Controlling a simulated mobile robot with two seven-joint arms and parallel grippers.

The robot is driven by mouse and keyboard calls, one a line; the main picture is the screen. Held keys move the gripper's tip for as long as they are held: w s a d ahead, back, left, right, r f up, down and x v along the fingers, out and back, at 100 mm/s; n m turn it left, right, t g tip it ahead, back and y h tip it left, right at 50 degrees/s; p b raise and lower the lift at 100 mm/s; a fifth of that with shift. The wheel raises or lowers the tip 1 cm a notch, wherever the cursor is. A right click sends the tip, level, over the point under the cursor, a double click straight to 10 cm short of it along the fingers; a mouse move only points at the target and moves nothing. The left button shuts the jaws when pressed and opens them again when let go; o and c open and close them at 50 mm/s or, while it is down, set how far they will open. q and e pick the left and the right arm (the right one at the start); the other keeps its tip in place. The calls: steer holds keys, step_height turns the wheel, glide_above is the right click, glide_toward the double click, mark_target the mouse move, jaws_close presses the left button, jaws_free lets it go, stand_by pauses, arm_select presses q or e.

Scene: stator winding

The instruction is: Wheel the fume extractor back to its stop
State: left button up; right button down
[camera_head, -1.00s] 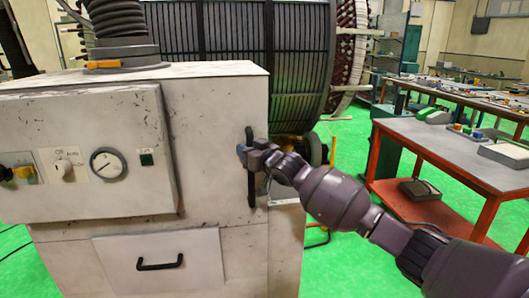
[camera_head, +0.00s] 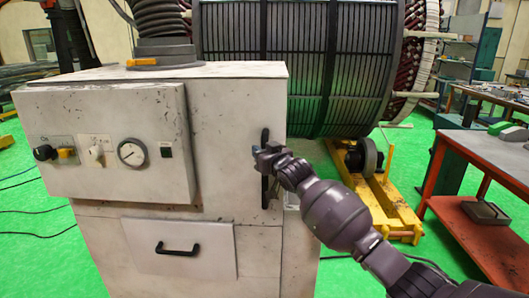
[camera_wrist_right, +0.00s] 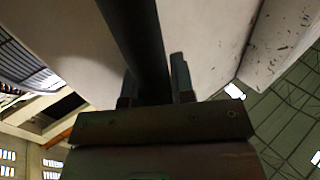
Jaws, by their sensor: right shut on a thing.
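The fume extractor (camera_head: 255,115) is a scuffed white cabinet with a ribbed dark hose (camera_head: 162,28) on top. It fills the left and middle of the head view. A dark vertical handle (camera_head: 265,185) is on its right part. My right gripper (camera_head: 262,158) is shut on this handle. In the right wrist view the dark handle bar (camera_wrist_right: 138,45) passes between the two fingers of my right gripper (camera_wrist_right: 157,88). My left gripper is not in view. The cabinet's base and wheels are hidden below the picture.
A large slatted stator drum (camera_head: 300,60) stands close behind the extractor. A yellow frame with a dark wheel (camera_head: 402,215) is on the floor to the right. A red-framed workbench (camera_head: 480,150) stands at the far right. Cables (camera_head: 40,235) lie on the green floor at left.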

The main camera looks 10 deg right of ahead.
steer(key=shift+a+r, duration=0.1)
steer(key=shift+a, duration=0.2)
steer(key=c, duration=1.4)
jaws_free()
steer(key=shift+o, duration=0.8)
steer(key=shift+a, duration=0.15)
steer(key=shift+s+d, duration=0.1)
steer(key=shift+d, duration=0.1)
steer(key=v, duration=1)
steer(key=shift+s, duration=0.3)
steer(key=shift+d, duration=0.15)
